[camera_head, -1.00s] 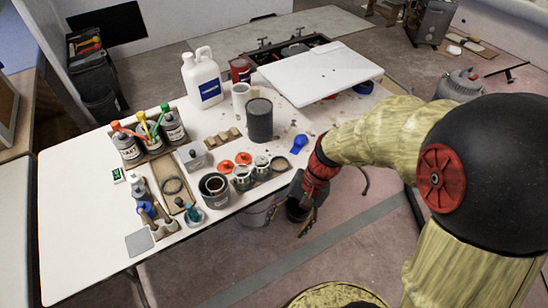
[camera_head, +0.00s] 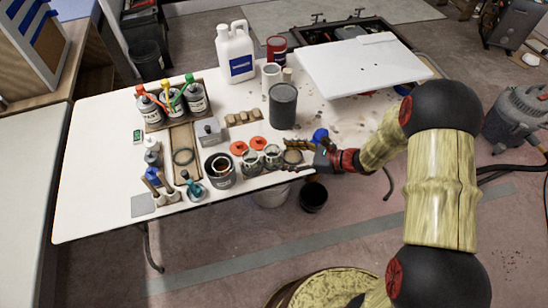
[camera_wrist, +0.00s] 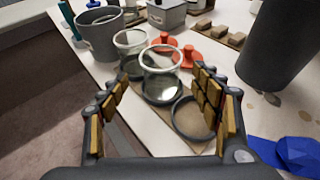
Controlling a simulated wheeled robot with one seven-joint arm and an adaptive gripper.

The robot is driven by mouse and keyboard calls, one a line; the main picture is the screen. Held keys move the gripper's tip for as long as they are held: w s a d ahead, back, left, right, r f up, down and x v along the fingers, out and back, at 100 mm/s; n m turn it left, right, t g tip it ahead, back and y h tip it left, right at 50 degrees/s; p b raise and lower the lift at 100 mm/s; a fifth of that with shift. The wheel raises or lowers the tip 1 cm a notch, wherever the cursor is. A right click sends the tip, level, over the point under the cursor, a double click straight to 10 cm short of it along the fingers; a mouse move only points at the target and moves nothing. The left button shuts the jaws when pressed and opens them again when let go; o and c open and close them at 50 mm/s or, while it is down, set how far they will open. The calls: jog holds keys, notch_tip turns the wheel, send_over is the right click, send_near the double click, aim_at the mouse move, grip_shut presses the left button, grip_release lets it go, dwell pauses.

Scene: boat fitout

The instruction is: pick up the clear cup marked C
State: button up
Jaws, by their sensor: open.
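Two clear cups stand side by side on a brown strip at the table's front edge. The nearer cup (camera_wrist: 161,76) is ahead of my gripper (camera_wrist: 163,86) in the wrist view, lined up between the open fingertips and not gripped. It also shows in the head view (camera_head: 273,157). The other clear cup (camera_wrist: 130,48) stands just beyond it, and to its left in the head view (camera_head: 252,162). No letter is readable on either cup, so I cannot tell which is marked C. My gripper also shows at the right of the cups in the head view (camera_head: 300,157).
An empty dark ring (camera_wrist: 192,117) lies between my gripper and the cups. A grey pot (camera_wrist: 99,35) stands beyond the cups. Orange pieces (camera_wrist: 187,54) lie behind them. A tall dark cylinder (camera_head: 283,106) and a blue object (camera_head: 320,135) are nearby on the table.

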aim_at(274, 154)
jog(key=b+x, duration=0.2)
jog(key=x, duration=0.3)
jog(key=shift+w+a+f, duration=0.15)
jog(key=c, duration=0.3)
jog(key=c, duration=0.8)
